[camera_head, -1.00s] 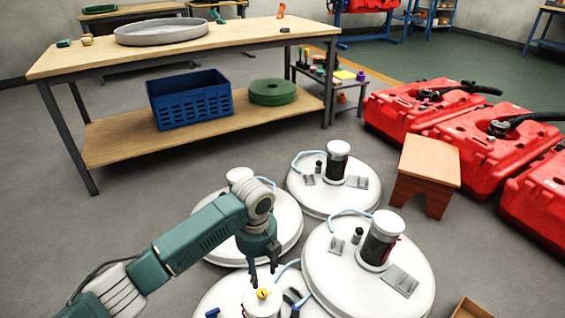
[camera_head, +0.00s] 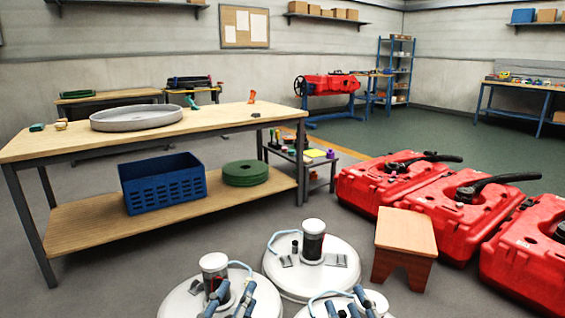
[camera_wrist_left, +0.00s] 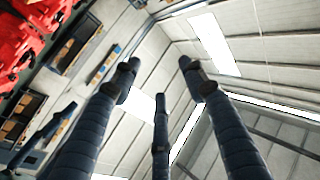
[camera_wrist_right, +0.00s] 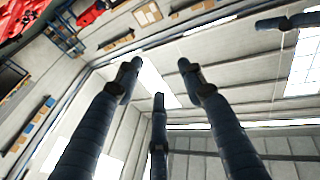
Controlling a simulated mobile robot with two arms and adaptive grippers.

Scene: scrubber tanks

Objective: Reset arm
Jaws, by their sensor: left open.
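My left gripper (camera_head: 236,296) shows at the bottom of the head view, in front of the white round tank lids. In the left wrist view its dark blue fingers (camera_wrist_left: 157,80) are spread and empty, pointing up toward the ceiling. My right gripper (camera_head: 347,302) shows to its right at the bottom edge of the head view. In the right wrist view its fingers (camera_wrist_right: 157,80) are likewise spread with nothing between them, against the ceiling.
White tank lids (camera_head: 335,275) with canisters lie low ahead. A wooden stool (camera_head: 405,240) and red tanks (camera_head: 440,205) stand to the right. A workbench (camera_head: 240,118) holds a grey tray (camera_head: 137,118), with a blue crate (camera_head: 163,185) on its lower shelf. Open floor lies behind the red tanks.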

